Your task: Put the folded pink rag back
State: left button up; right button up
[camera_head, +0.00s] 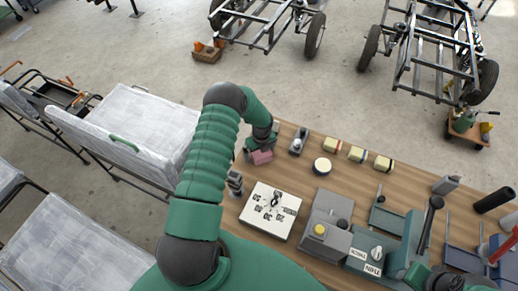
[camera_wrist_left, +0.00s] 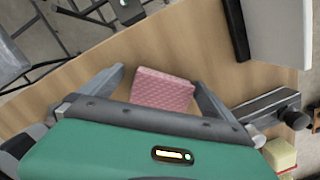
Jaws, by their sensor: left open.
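The folded pink rag (camera_wrist_left: 161,90) lies on the wooden table (camera_wrist_left: 60,85) near its far left corner. It also shows in the head view (camera_head: 262,157), partly hidden by my gripper. My left gripper (camera_wrist_left: 158,82) is open above the rag, with one finger on each side of it. In the wrist view the rag sits between the fingers and neither finger clearly presses on it. In the head view the left gripper (camera_head: 260,147) hangs over the table's left end. My right gripper is not clearly visible.
A white board with printed marks (camera_head: 271,210) lies nearer me. A small metal clamp (camera_head: 298,141), a round tin (camera_head: 322,166) and yellow blocks (camera_head: 357,153) stand to the right. Grey and green machines (camera_head: 325,225) fill the front right. Bare tabletop shows between them.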

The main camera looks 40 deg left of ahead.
aim_at(261, 154)
pick_arm(q)
notch_tip(261, 154, up, 12)
jog(key=d+b, duration=0.1)
jog(key=b, duration=0.1)
jog(key=s+d+r+n, duration=0.5)
jog(key=d+r+n, duration=0.45)
jog(key=d, duration=0.35)
jog(key=s+d+n+t+h+b, duration=0.1)
jog(key=s+d+n+t+b, duration=0.1)
jog(key=s+d+n, duration=0.7)
jog(key=s+n+b, duration=0.1)
jog(key=n, duration=0.2)
jog(key=shift+s+d+r+n, duration=0.3)
jog(key=shift+r+n, duration=0.05)
jog(key=shift+r, duration=0.05)
pick_arm(e)
jog(key=x, duration=0.2)
jog(key=s+x, duration=0.1)
jog(key=x, duration=0.1)
jog(key=shift+d+f, duration=0.2)
jog(key=shift+f, duration=0.2)
